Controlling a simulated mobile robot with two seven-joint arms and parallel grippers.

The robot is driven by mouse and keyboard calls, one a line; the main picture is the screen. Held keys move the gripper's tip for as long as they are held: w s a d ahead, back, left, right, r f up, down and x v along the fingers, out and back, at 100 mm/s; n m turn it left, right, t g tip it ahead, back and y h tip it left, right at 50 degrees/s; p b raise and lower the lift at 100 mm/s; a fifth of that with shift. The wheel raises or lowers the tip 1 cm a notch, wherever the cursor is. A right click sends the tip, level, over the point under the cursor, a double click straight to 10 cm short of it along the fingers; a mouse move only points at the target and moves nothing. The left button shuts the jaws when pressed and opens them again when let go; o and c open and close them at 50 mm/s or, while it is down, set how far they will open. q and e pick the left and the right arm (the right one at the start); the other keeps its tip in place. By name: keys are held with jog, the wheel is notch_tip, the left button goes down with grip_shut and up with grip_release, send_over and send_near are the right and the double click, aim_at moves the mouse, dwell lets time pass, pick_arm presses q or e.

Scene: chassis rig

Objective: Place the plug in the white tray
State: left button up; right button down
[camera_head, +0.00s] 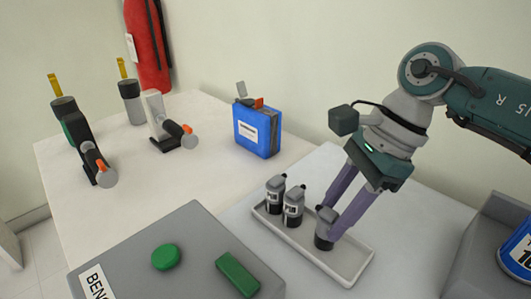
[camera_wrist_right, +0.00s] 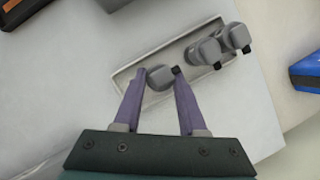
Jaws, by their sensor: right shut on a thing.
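The white tray (camera_head: 347,279) lies on the light table at the lower middle of the head view; its rim also shows in the right wrist view (camera_wrist_right: 122,75). A dark plug with a grey top (camera_head: 323,241) stands upright at the tray's near right part. My right gripper (camera_head: 329,226) reaches down from the right and is shut on this plug, which also shows between the purple fingers in the right wrist view (camera_wrist_right: 160,78). Two similar plugs, one (camera_head: 276,194) and another (camera_head: 293,207), stand in the tray's far left part. The plug's base is partly hidden. My left gripper is out of view.
A grey panel (camera_head: 190,240) with a green round button and a green bar lies left of the tray. A blue box (camera_head: 258,131) stands behind it. Several black and grey fixtures (camera_head: 92,155) stand at the far left. A grey bin with a blue can (camera_head: 517,250) is at the right.

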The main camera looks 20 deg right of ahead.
jog(key=shift+f, duration=0.15)
jog(key=shift+c, duration=2.3)
grip_release()
